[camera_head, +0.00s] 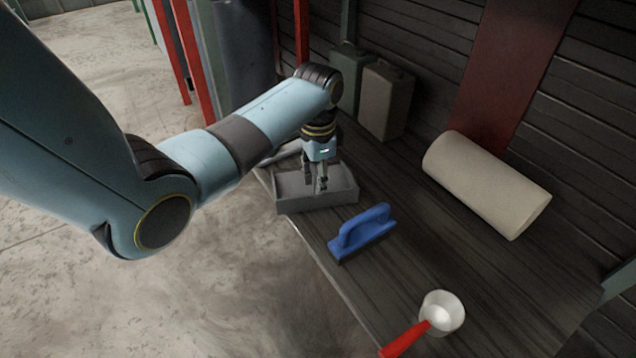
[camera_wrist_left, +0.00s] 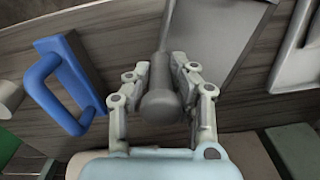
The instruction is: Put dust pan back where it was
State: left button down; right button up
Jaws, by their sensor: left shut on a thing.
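The grey dust pan (camera_head: 346,198) is a shallow tray at the left edge of the wooden table. In the left wrist view its flat grey pan (camera_wrist_left: 217,35) extends upward from a dark, rounded handle (camera_wrist_left: 162,103). My left gripper (camera_head: 321,187) points down over the dust pan. In the left wrist view its fingers (camera_wrist_left: 161,75) are shut on the handle, one on each side. I cannot tell whether the pan touches the table. My right gripper is in neither view.
A blue brush (camera_head: 361,232) stands just right of the dust pan. A white cup with a red handle (camera_head: 442,312) is nearer the front. A cream roll (camera_head: 487,185) lies along the wall. Green (camera_head: 350,80) and beige (camera_head: 384,98) canisters stand behind my gripper. The table centre is clear.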

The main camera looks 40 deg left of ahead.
pick_arm(q)
jog(key=shift+f, duration=0.1)
dwell(0.3)
jog(key=c, duration=1.1)
grip_release()
jog(key=shift+c, duration=0.2)
